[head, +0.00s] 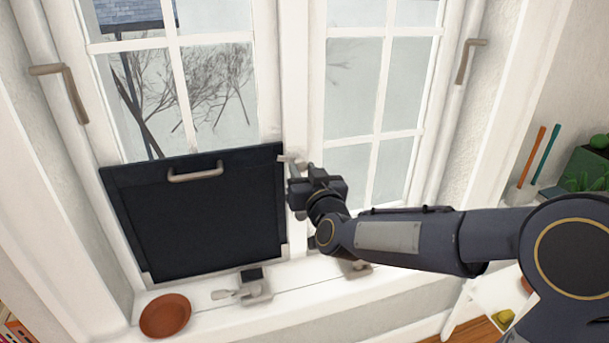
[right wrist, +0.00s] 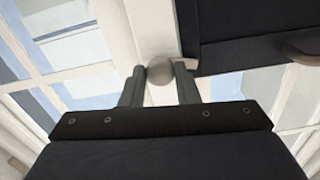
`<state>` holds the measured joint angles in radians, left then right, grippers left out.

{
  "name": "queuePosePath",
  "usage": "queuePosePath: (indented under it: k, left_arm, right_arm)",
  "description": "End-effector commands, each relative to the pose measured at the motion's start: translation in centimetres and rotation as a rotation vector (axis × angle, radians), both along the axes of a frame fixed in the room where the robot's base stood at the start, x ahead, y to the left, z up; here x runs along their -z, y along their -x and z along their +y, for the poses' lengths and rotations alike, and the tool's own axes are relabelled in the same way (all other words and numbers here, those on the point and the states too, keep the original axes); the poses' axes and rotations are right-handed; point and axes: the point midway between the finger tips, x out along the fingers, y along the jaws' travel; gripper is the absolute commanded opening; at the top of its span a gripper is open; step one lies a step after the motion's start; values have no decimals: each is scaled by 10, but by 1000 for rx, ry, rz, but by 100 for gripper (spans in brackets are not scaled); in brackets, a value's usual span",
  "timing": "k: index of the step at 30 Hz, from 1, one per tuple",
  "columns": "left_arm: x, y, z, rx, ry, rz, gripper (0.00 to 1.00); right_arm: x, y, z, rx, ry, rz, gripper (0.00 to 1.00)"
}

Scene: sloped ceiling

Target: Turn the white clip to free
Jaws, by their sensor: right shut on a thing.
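The white clip (head: 290,158) sits on the window's middle post, at the upper right corner of the dark panel (head: 198,225). In the right wrist view, its round pale knob (right wrist: 160,68) lies between the fingertips of my right gripper (right wrist: 160,78), and a short pale tab reaches right to the panel's corner (right wrist: 235,45). My right gripper (head: 297,172) is shut on the clip; its body hides part of the post below. The panel leans against the left window and has a pale handle (head: 195,173) near its top. My left gripper is not in view.
On the sill are a pale fitting with a lever (head: 237,294), another pale fitting (head: 355,268) and a terracotta saucer (head: 165,316). Window handles (head: 70,92) and (head: 464,62) stick out at both sides. A shelf with a planter (head: 585,170) stands at right.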

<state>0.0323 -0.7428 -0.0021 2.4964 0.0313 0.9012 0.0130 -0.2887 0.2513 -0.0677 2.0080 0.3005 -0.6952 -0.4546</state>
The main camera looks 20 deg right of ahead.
Motion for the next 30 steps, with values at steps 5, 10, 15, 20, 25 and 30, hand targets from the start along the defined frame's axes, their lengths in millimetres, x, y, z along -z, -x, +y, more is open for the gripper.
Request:
queuePosePath:
  k: [5,10,15,20,25,30]
  left_arm:
    - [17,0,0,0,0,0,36]
    - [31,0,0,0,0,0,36]
    - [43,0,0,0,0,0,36]
    - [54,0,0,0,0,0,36]
    - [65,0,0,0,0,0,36]
    - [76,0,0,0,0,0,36]
  right_arm:
    - [4,0,0,1,-136,2,6]
    - [4,0,0,0,-295,8,6]
    - [4,0,0,0,-457,14,6]
    - [3,0,1,-1,-610,19,6]
    - [3,0,1,0,-771,25,6]
    - [3,0,1,0,-927,33,6]
